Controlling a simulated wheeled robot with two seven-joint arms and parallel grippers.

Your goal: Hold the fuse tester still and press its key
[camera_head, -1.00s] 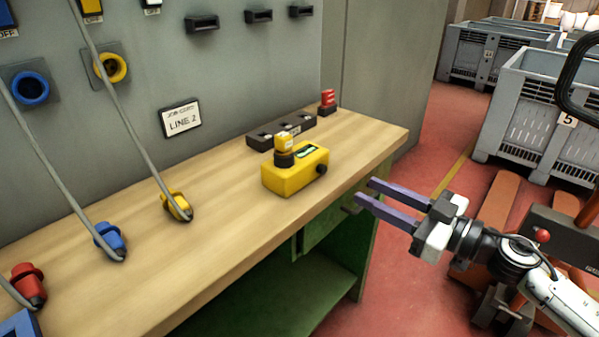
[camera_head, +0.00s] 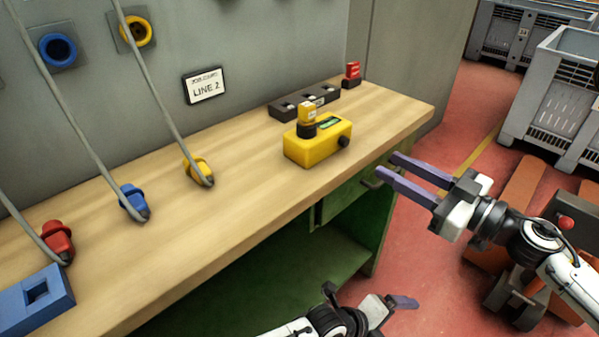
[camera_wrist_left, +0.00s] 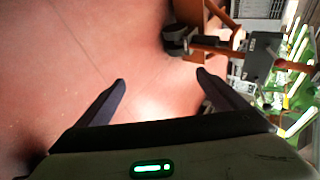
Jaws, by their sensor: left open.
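The fuse tester is a yellow box (camera_head: 312,152) on the wooden bench. A yellow fuse (camera_head: 307,112) stands in a black socket on its top, next to a small green display. A round black knob or key (camera_head: 344,142) sticks out of its right side. My right gripper (camera_head: 388,164) is open and empty, to the right of the tester and apart from it, by the bench's front edge. My left gripper (camera_head: 398,302) is low at the bottom, in front of the bench and away from the tester. The left wrist view shows its fingers (camera_wrist_left: 161,78) apart over red floor, with nothing between them.
A dark block with slots (camera_head: 304,103) and a red fuse (camera_head: 352,72) in a dark holder lie behind the tester. Yellow (camera_head: 199,170), blue (camera_head: 133,202) and red (camera_head: 57,240) corded plugs lie on the left. Bare bench wood (camera_head: 235,215) surrounds the tester's front.

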